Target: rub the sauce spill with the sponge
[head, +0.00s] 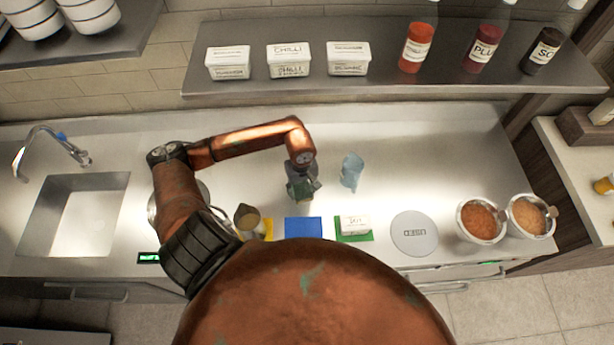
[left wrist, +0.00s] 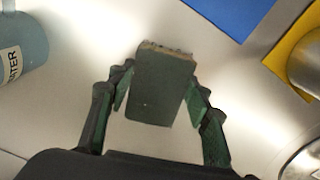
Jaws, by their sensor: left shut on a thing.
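My left gripper (head: 302,188) reaches over the middle of the steel counter, its fingers pointing down. In the left wrist view the left gripper (left wrist: 160,92) is shut on a dark grey-green block with a rough tan edge, the sponge (left wrist: 158,90). The sponge sits between the two fingers, over bare counter. In the head view it is small and dark, hard to tell from the fingers. I cannot make out a sauce spill in either view; part of the counter is hidden behind my arm. My right gripper is not in view.
A light-blue cup (head: 351,170) stands right of the gripper. In front lie a blue mat (head: 303,228), a green mat (head: 368,237) with a white tub (head: 354,225), and a grey disc (head: 415,232). A jug (head: 247,218) stands left. Two bowls (head: 481,221) stand right.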

